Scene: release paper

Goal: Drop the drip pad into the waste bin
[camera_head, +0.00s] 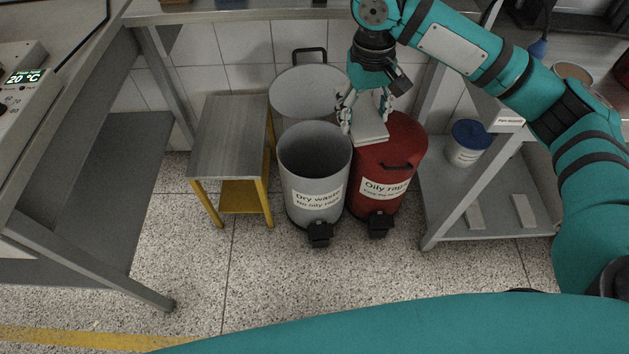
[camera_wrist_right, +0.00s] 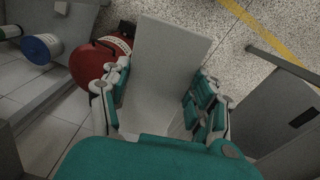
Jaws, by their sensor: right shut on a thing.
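The drip pad (camera_head: 368,130) is a flat, pale grey square. My right gripper (camera_head: 366,112) is shut on it, with fingers on both sides. The wrist view shows the pad (camera_wrist_right: 168,60) between the fingers (camera_wrist_right: 163,78). In the head view the pad appears by the right rim of the grey bin (camera_head: 300,184), labelled "Dry waste, No oily rags", and overlaps the red bin (camera_head: 400,150), labelled "Oily rags". The grey bin is open, its lid (camera_head: 300,95) raised behind; the red lid looks shut. The pad's exact height is unclear. My left gripper is not in view.
A small metal-topped table with yellow legs (camera_head: 228,135) stands left of the bins. A shelf unit (camera_head: 480,200) with a blue-lidded tub (camera_head: 468,145) stands at the right. A workbench (camera_head: 110,190) is at the left. The floor (camera_head: 270,275) in front is clear.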

